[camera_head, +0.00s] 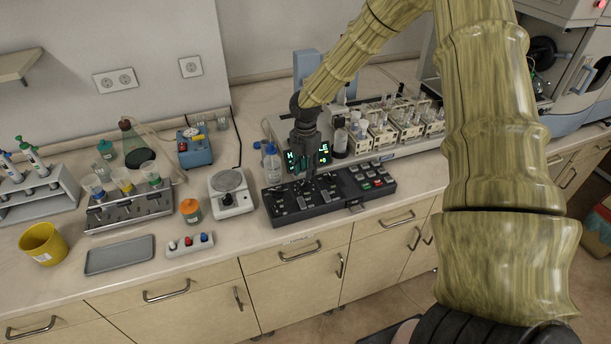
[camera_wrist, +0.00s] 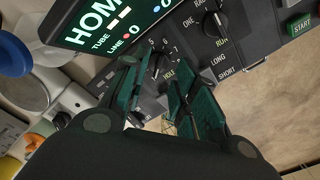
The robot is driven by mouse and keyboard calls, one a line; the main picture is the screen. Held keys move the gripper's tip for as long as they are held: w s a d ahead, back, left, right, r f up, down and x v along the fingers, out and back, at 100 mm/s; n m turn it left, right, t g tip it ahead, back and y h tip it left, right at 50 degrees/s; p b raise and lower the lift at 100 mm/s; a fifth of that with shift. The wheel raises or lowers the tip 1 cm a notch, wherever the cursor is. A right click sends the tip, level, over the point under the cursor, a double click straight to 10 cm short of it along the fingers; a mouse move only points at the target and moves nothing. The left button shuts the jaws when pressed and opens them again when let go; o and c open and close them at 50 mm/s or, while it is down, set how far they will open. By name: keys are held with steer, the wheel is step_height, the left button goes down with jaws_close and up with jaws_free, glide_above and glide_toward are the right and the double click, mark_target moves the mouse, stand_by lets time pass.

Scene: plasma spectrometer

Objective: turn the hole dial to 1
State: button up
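The hole dial (camera_wrist: 158,64) is a small dark knob on the black control panel (camera_head: 345,203). In the wrist view the numbers 5, 6 and 7 and the word HOLE show around it. My gripper (camera_head: 307,178) points down at the left half of the panel. In the wrist view my gripper (camera_wrist: 161,68) has its two green-black fingers apart, one on each side of the dial. Whether they touch it I cannot tell. The fingers partly hide the dial, and its pointer cannot be read. In the head view my gripper hides the dial.
The panel's display (camera_wrist: 115,22) reads HOME. A balance (camera_head: 231,195) stands left of the panel. A row of sample racks (camera_head: 385,133) stands behind it.

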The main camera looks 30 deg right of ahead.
step_height(320, 180, up, 8)
stand_by(0.4)
steer(key=shift+f, duration=0.1)
stand_by(0.4)
